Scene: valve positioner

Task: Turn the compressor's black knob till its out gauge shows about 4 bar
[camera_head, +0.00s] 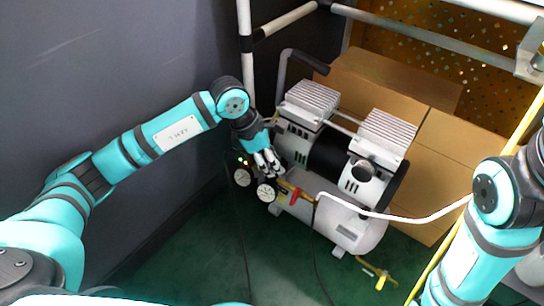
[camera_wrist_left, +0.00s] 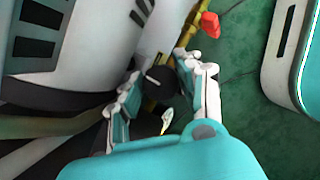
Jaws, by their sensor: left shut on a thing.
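The compressor (camera_head: 352,205) is a white and silver machine with two finned heads, standing on the green floor at the middle right of the head view. Two round white-faced gauges hang at its left end, a left one (camera_head: 242,177) and a right one (camera_head: 267,191); their readings are too small to tell. My left gripper (camera_head: 268,168) is just above the gauges. In the left wrist view its fingers (camera_wrist_left: 155,88) are closed around the black knob (camera_wrist_left: 161,80). The knob is hidden behind the gripper in the head view. My right arm (camera_head: 490,225) shows at the right edge; its gripper is out of view.
A red valve handle (camera_head: 295,196) sits right of the gauges, and also shows in the left wrist view (camera_wrist_left: 209,25). Cardboard boxes (camera_head: 385,85) and a pipe frame (camera_head: 245,50) stand behind. A dark wall is at left.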

